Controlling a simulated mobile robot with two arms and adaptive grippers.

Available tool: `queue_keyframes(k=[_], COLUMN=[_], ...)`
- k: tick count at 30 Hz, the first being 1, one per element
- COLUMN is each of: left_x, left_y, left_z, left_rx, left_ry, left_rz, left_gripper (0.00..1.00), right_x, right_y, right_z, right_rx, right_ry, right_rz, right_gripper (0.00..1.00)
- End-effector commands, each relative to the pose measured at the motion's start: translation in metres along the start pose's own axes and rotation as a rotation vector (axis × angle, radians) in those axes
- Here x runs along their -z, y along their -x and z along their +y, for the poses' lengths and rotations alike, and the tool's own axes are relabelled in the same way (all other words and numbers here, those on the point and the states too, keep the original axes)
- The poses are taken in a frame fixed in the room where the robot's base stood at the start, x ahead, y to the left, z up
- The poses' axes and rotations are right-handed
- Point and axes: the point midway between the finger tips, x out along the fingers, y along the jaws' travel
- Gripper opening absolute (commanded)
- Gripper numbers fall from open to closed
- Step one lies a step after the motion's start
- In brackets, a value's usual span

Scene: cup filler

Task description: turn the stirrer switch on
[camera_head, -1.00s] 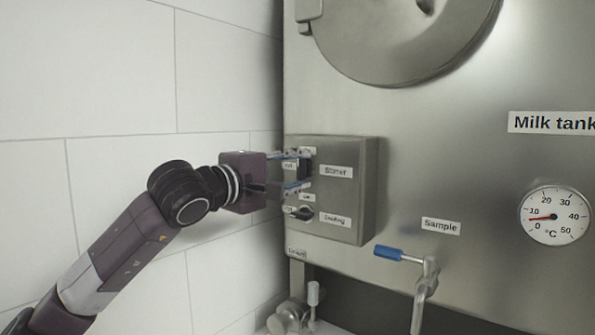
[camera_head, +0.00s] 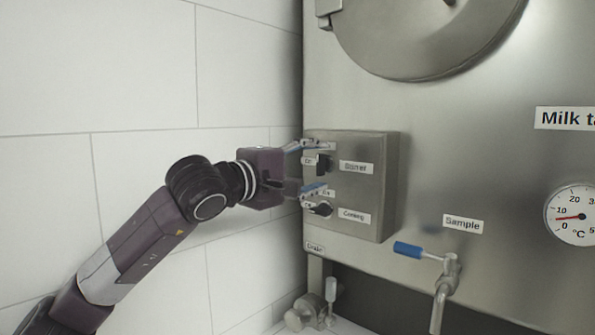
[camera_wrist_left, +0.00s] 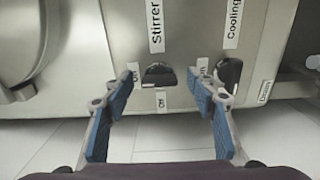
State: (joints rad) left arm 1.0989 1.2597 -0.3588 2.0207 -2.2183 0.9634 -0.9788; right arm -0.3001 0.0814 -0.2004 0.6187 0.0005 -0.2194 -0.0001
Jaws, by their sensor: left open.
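The black stirrer switch (camera_head: 322,165) sits on the grey control box (camera_head: 385,190) beside the "Stirrer" label. It stands upright in the head view, lined up with the "On" label above rather than "Off" at its left. The wrist view shows the same switch (camera_wrist_left: 159,75) lying sideways, with its left end toward "On". My left gripper (camera_head: 324,167) is open, one blue-padded finger above the switch and one below. In the wrist view the gripper's fingers (camera_wrist_left: 162,82) are apart on both sides of the switch, with visible gaps. My right gripper is not in view.
The black cooling switch (camera_head: 320,209) is just below, close to my lower finger, and lies about level toward "Off". The box is fixed to the milk tank (camera_head: 440,120). A blue-handled sample tap (camera_head: 408,249) is below right. A tiled wall (camera_head: 150,80) is at left.

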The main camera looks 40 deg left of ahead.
Motion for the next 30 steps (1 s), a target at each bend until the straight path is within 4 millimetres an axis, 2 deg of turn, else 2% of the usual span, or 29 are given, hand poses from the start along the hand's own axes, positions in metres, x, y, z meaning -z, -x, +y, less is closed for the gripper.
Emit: queue_keyframes(k=[6, 12, 28, 30], left_x=[0.002, 0.002, 0.0, -0.001], left_y=[0.029, 0.05, 0.084, 0.093], left_z=[-0.002, -0.002, -0.001, 0.002], left_rx=[0.003, 0.004, 0.003, 0.0], left_ry=[-0.006, -0.006, -0.006, -0.008], left_rz=[0.006, 0.006, 0.003, 0.001], left_gripper=[0.52, 0.52, 0.52, 0.52], right_x=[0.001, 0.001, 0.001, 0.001], right_y=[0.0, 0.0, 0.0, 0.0], right_z=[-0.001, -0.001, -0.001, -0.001], right_rx=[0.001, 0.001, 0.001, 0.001], right_ry=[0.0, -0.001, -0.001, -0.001], right_rz=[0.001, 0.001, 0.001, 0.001], right_gripper=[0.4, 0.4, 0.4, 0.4])
